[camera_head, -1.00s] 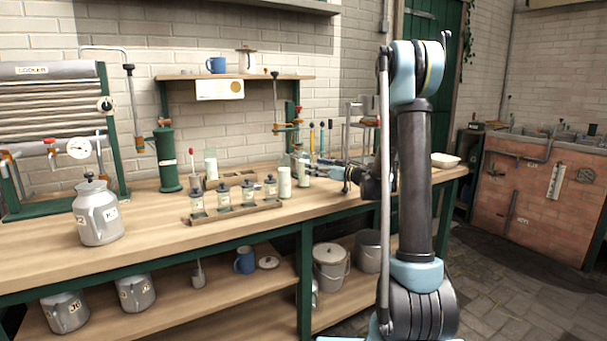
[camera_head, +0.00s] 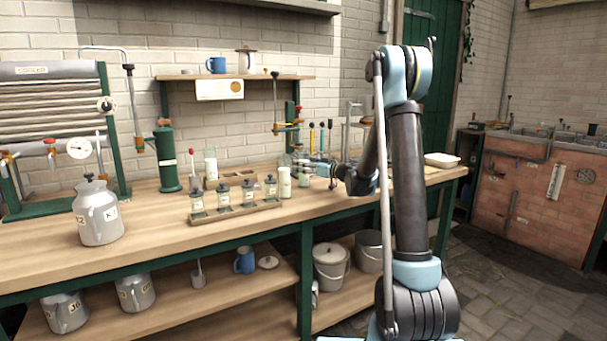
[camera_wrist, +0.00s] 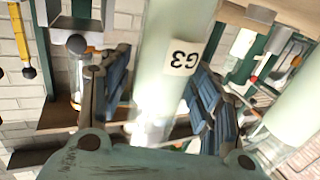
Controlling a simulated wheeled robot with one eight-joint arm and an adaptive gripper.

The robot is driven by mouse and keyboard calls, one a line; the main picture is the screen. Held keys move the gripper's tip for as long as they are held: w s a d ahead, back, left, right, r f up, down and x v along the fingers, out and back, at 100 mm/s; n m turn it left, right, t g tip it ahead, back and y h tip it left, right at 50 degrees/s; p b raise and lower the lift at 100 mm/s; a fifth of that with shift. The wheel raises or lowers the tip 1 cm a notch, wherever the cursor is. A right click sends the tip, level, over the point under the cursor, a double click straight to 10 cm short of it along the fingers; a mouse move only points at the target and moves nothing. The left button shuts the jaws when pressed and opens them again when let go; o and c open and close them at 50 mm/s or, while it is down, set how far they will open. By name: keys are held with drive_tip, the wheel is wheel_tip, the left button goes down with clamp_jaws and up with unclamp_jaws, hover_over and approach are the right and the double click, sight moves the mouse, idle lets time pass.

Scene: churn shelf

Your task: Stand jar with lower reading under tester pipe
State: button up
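A pale green jar labelled G3 (camera_wrist: 158,75) stands between the fingers of my gripper (camera_wrist: 162,92) in the wrist view. The right pad is at the jar's side; a narrow gap shows at the left pad, so the fingers look open around it. In the head view my gripper (camera_head: 318,168) reaches in from the right at this small jar (camera_head: 304,177) on the bench. Another pale jar (camera_head: 284,183) stands just left of it; it also shows in the wrist view (camera_wrist: 297,112). Readings are too small to tell. I cannot tell which pipe is the tester's.
A wooden rack (camera_head: 240,212) of several black-topped jars stands in front. A bent pipe (camera_head: 128,90) hangs near a green cylinder (camera_head: 166,160). A green stand (camera_head: 291,118) with a thin rod is behind.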

drive_tip(key=c, duration=1)
drive_tip(key=shift+c, duration=0.2)
drive_tip(key=shift+r, duration=0.15)
